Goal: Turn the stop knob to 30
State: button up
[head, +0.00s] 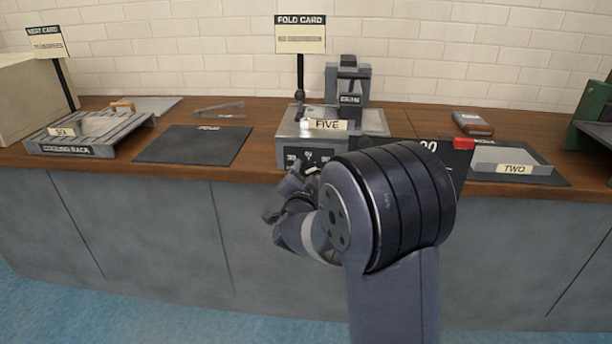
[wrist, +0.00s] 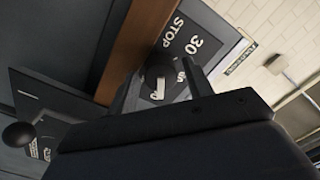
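The stop knob (wrist: 157,72) is dark with a white pointer mark, on the dark front panel of the folding machine (head: 292,153) labelled FIVE. In the wrist view, "STOP" and "30" are printed on the panel above the knob. My gripper (wrist: 160,88) is at the panel with one finger on each side of the knob. The fingers are apart, and some panel shows between the knob and the right finger. In the head view my gripper (head: 290,195) is in front of the machine, low at the counter edge. My arm hides the panel's right part.
A dark mat (head: 195,144) and a grey rack (head: 90,135) labelled SIX lie to the left. A tray (head: 510,158) labelled TWO and a small brown-and-grey block (head: 472,124) lie to the right. A FOLD CARD sign (head: 300,33) stands above the machine.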

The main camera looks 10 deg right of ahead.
jog(key=c, duration=0.8)
jog(key=shift+n, duration=0.4)
jog(key=n+p, duration=0.2)
jog(key=n, duration=0.2)
jog(key=shift+n, duration=0.4)
jog(key=n+p, duration=0.2)
jog(key=n, duration=0.3)
jog(key=shift+d, duration=0.15)
jog(key=n+p, duration=0.3)
jog(key=n, duration=0.3)
jog(key=shift+s+r+n, duration=0.1)
jog(key=shift+n, duration=0.3)
jog(key=n+p, duration=0.2)
jog(key=n, duration=0.4)
jog(key=shift+n, duration=0.4)
